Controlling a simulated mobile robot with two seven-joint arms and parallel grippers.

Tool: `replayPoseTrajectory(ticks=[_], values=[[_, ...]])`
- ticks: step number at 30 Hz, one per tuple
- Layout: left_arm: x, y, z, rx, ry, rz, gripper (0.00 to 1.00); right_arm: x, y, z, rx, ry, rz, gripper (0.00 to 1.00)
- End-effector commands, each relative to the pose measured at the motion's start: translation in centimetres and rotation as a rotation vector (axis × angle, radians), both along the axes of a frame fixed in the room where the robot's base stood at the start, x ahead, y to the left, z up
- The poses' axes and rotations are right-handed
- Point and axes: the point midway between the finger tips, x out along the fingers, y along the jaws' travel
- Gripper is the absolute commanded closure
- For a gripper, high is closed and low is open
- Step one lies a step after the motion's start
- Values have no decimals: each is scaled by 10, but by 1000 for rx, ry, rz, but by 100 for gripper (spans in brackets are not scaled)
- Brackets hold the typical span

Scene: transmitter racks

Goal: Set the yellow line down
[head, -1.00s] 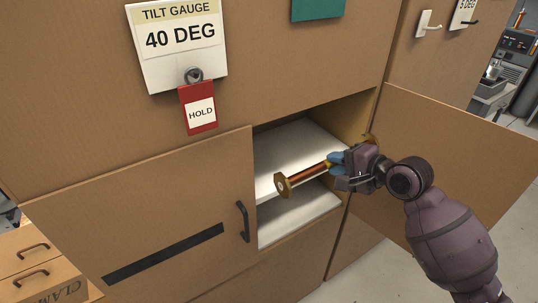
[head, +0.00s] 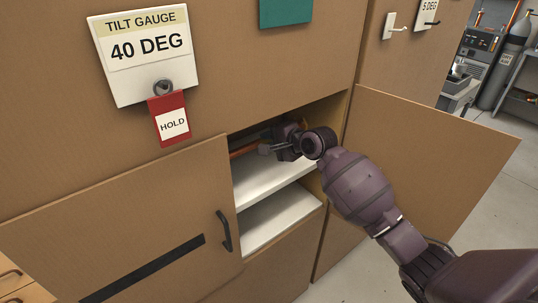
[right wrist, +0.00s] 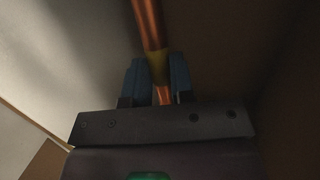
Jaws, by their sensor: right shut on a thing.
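The yellow line is a copper-coloured tube (head: 243,151) with a yellow band, which shows in the right wrist view (right wrist: 157,66). My right gripper (head: 268,148) is inside the open cabinet, above the white upper shelf (head: 262,188). In the right wrist view its blue fingers (right wrist: 158,80) are shut on the tube at the yellow band. The tube's far end is hidden behind the left cabinet door and in shadow. I cannot tell whether the tube touches the shelf. My left gripper is not in view.
The left cabinet door (head: 130,230) and right door (head: 430,170) stand open on either side of my right arm. A lower white shelf (head: 280,222) is bare where it shows. A tilt gauge sign (head: 145,50) and red HOLD tag (head: 171,122) hang above.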

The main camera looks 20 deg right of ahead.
Motion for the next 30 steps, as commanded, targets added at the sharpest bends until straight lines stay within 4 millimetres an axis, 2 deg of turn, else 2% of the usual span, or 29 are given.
replayPoseTrajectory(ticks=[5,13,28,29,30], values=[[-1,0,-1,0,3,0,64,0,0,-7,1,-5,1,100],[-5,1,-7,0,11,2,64,0,0,-45,1,-4,0,100],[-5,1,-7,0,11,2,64,4,1,-53,1,-6,0,100],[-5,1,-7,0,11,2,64,4,1,-54,0,-4,1,73],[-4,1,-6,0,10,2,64,4,1,-54,0,-4,1,67]])
